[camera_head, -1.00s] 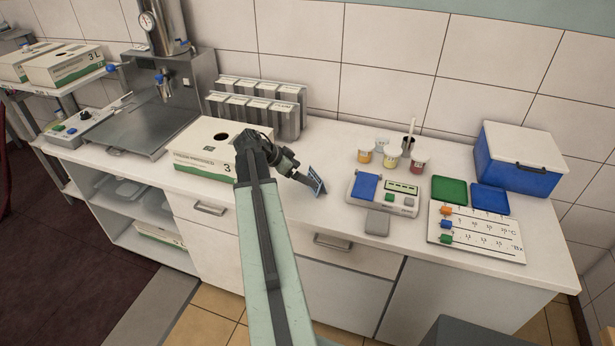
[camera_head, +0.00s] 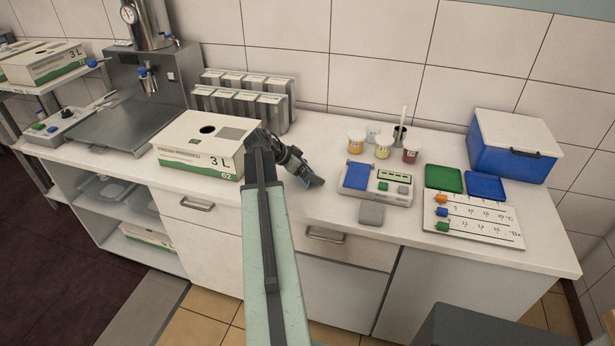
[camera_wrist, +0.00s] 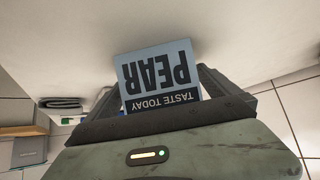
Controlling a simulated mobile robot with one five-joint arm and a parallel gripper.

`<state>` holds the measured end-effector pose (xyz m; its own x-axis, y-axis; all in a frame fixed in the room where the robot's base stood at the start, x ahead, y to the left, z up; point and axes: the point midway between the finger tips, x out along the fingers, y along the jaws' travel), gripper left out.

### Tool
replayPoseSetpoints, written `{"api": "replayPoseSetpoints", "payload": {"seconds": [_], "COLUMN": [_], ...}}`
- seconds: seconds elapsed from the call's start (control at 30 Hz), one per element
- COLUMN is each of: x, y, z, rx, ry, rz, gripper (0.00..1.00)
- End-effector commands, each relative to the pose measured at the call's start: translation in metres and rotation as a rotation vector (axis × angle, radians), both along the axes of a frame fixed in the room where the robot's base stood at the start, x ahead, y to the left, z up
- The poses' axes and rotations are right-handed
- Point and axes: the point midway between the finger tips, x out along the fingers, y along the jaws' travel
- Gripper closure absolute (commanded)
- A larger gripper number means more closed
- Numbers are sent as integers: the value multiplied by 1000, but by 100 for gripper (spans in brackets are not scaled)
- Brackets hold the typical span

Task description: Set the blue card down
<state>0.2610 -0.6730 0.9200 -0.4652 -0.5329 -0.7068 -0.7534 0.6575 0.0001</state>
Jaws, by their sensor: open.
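The blue card (camera_wrist: 155,62) is pale blue with dark lettering, "PEAR" and "TASTE TODAY", upside down in the wrist view. It lies between the two spread fingers of my gripper (camera_wrist: 162,88), its near edge hidden behind the gripper body. The white counter surface fills the view behind it. In the head view my gripper (camera_head: 314,181) is low over the counter (camera_head: 332,205), right of the juice box and left of the scale. Only a small bluish patch shows at the gripper there. I cannot tell whether the card touches the counter or a finger.
The juice box (camera_head: 202,166) stands close left of my gripper. The scale (camera_head: 394,191) stands to the right, with several small cups behind it. Green (camera_head: 444,179) and blue (camera_head: 486,187) trays and a marked board (camera_head: 500,229) lie farther right. Metal holders (camera_head: 236,109) line the wall.

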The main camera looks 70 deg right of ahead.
Motion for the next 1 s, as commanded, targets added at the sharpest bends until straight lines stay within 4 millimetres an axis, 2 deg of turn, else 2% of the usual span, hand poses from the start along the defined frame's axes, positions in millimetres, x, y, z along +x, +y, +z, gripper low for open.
{"api": "replayPoseSetpoints", "payload": {"seconds": [0.07,0.23,0.27,0.3,0.5,0.63,0.77,1.0], "x": [0,0,0,0,0,-1,-1,-1], "y": [0,0,0,0,0,0,0,0], "z": [1,1,1,1,3,13,35,88], "rx": [0,0,0,0,0,0,0,0], "ry": [0,1,0,0,0,0,0,0], "rz": [0,-1,-1,-1,-1,-1,-1,-3], "gripper": [3,50,51,57,58,58,58,58]}}
